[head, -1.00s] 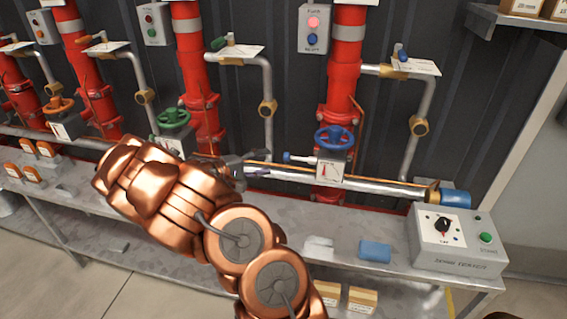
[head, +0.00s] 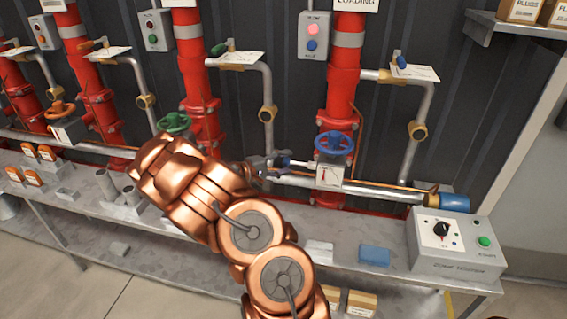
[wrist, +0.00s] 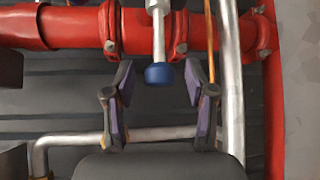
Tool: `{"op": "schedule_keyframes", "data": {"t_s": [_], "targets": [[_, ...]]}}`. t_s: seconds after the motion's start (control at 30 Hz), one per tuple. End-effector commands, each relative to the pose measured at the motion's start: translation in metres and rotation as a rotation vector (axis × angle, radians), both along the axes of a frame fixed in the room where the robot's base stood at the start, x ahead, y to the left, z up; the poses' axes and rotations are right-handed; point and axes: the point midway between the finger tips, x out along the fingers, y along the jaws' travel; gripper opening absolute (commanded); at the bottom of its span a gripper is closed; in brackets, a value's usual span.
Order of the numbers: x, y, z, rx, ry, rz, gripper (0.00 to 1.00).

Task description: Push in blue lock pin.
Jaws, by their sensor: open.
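The blue lock pin shows in the wrist view as a round blue knob (wrist: 160,75) on a pale metal shaft. Its pale shaft (head: 300,163) runs to the left side of the gauge box (head: 330,175) under the blue handwheel (head: 334,145). My gripper (wrist: 158,68) is open, with one finger on each side of the knob and a gap on both sides. In the head view my gripper (head: 268,166) is at the pin's left end and hides the knob. How far the pin is in cannot be told.
A red pipe (head: 345,95) rises behind the handwheel. A silver horizontal pipe (head: 375,188) with a blue end cap (head: 453,202) runs below. A control box (head: 455,245) and a blue block (head: 374,255) sit on the bench.

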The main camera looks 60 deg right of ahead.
Motion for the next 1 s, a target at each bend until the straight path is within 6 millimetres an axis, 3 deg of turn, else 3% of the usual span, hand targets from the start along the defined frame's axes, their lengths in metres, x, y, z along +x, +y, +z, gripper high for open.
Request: {"op": "schedule_keyframes", "data": {"t_s": [0.07,0.6,1.0], "targets": [[0.0000,0.0001,-0.0001,0.000,0.000,0.000,0.56],[0.0001,0.0003,-0.0002,0.001,0.000,0.000,0.00],[-0.0002,0.0003,-0.0004,0.001,0.000,0.000,0.00]]}}
